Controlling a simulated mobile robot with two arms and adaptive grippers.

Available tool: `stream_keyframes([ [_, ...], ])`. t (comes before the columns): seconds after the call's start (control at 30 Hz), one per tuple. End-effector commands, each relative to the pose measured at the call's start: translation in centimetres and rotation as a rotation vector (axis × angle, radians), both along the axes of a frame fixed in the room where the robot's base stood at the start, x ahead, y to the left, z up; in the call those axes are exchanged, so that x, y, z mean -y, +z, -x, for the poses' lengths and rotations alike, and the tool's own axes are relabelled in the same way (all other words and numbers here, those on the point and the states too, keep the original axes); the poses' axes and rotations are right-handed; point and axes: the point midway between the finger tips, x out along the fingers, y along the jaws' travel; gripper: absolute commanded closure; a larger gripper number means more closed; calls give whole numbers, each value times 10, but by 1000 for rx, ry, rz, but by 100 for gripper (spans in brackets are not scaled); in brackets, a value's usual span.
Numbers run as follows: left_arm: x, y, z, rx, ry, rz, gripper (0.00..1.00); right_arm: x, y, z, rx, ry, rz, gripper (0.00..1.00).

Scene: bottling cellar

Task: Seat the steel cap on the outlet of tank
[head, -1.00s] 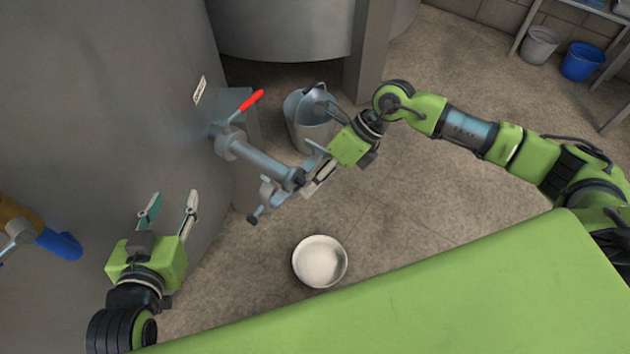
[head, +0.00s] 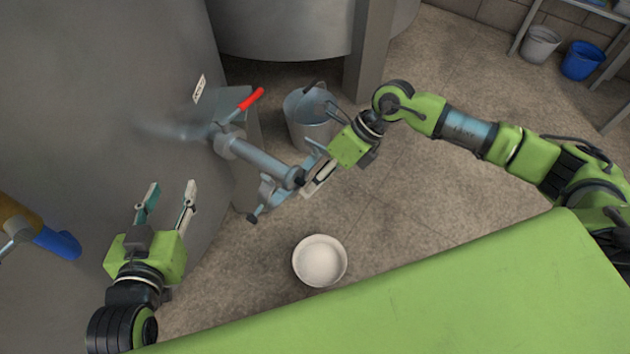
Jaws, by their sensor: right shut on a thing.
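The tank (head: 110,90) is the large grey curved wall on the left. Its outlet (head: 260,158) is a steel pipe that sticks out down and right, with a red-handled valve (head: 252,99) near the tank. My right gripper (head: 306,172) is at the pipe's free end, shut on the steel cap (head: 299,178). The cap is small and partly hidden by the fingers; I cannot tell whether it sits flush on the pipe. An open clamp (head: 268,193) with a dark knob hangs at the pipe's end. My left gripper (head: 168,184) is open and empty in front of the tank.
A white bowl (head: 320,262) stands on the floor below the outlet. A steel bucket (head: 306,125) stands behind it. A green surface (head: 440,290) fills the lower right. A blue-ended thing (head: 58,243) is at the far left. Floor between is clear.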

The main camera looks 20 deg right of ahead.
Motion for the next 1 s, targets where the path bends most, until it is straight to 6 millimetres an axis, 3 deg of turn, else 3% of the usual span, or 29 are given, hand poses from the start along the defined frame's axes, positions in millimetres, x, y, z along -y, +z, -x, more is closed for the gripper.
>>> stream_keyframes([
  [1.0,3,11,-4,56,-5,16,60,0,-4,0,1,0,-1,100],
])
